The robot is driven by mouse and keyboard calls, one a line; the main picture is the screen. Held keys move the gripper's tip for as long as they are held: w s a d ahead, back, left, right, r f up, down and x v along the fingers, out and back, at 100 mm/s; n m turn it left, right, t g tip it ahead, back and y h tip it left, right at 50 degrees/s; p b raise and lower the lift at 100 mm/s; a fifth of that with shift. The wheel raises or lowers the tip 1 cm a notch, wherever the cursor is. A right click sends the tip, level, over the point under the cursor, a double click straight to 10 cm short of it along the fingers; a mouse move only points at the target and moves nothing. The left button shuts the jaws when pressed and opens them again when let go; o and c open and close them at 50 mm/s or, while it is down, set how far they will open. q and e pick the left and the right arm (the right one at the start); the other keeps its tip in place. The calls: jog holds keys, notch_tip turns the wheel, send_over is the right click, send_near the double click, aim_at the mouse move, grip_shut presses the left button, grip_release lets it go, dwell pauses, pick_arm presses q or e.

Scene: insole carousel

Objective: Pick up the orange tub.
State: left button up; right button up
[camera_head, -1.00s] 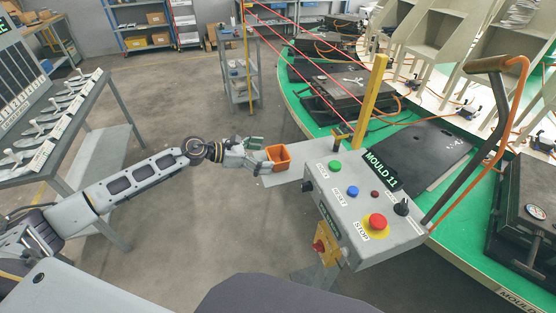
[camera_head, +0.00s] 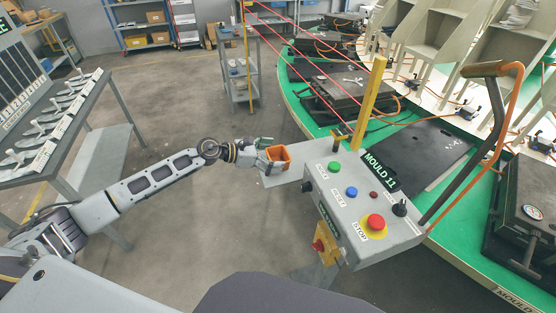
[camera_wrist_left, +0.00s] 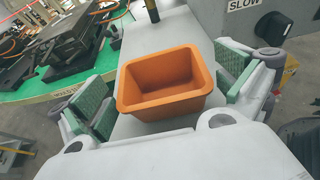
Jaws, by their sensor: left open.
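The orange tub (camera_head: 278,155) stands upright on a small grey shelf (camera_head: 303,162) beside the control box. It looks empty in the left wrist view (camera_wrist_left: 163,84). My left gripper (camera_head: 267,155) is open, with its fingers reaching to either side of the tub. In the left wrist view the green finger pads of the left gripper (camera_wrist_left: 165,88) stand left and right of the tub, with a gap showing on both sides. My right gripper is in neither current view.
The grey control box (camera_head: 335,215) with coloured buttons and a red stop button (camera_head: 376,222) stands right of the shelf. A yellow post (camera_head: 370,100) rises behind it. The green carousel (camera_head: 330,118) with black moulds lies beyond. A grey bench (camera_head: 50,120) stands at left; open floor lies between.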

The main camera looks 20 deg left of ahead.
pick_arm(q)
jog(key=shift+w+d+f, duration=0.2)
jog(key=shift+w+d, duration=0.1)
jog(key=shift+d, duration=0.25)
pick_arm(e)
jog(key=shift+s+a+r, duration=0.1)
jog(key=shift+s+a, duration=0.3)
jog(key=shift+a, duration=0.45)
